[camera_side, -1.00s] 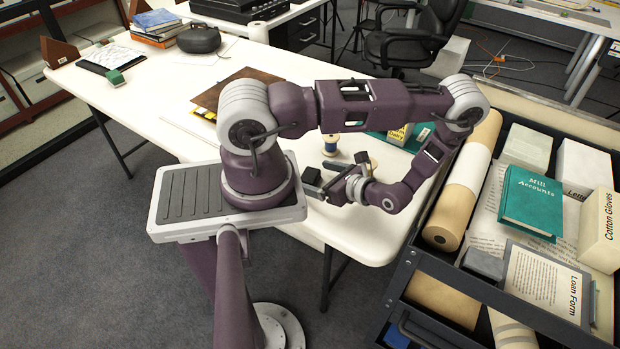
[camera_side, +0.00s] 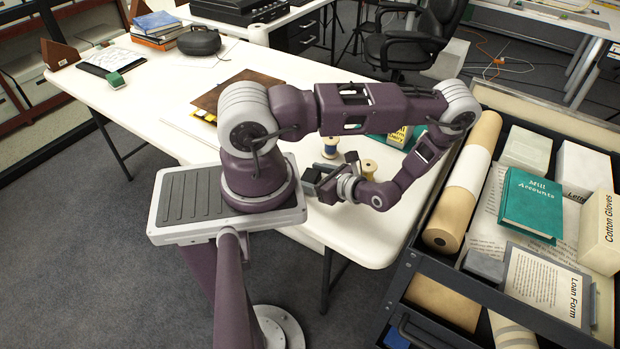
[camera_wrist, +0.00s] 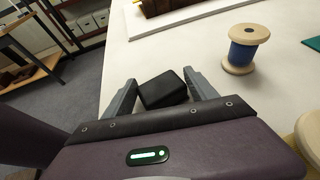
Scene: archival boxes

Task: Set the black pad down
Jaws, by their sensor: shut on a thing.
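The black pad (camera_wrist: 163,90) is a small dark block with rounded edges. In the wrist view it sits tilted between the two grey fingers of my gripper (camera_wrist: 159,78), which is shut on it. Behind the pad is the white table (camera_wrist: 165,52), near its left edge. In the side view my gripper (camera_side: 324,184) is low over the near right end of the table, with its fingers toward the left. The pad is hard to tell from the dark fingers there. I cannot tell whether its underside touches the table.
A spool of blue thread (camera_wrist: 243,55) stands just right of my gripper; it also shows in the side view (camera_side: 330,149). A tan spool (camera_side: 368,169) stands close to my wrist. A teal item (camera_side: 392,138) lies behind. An open drawer (camera_side: 425,265) is at right.

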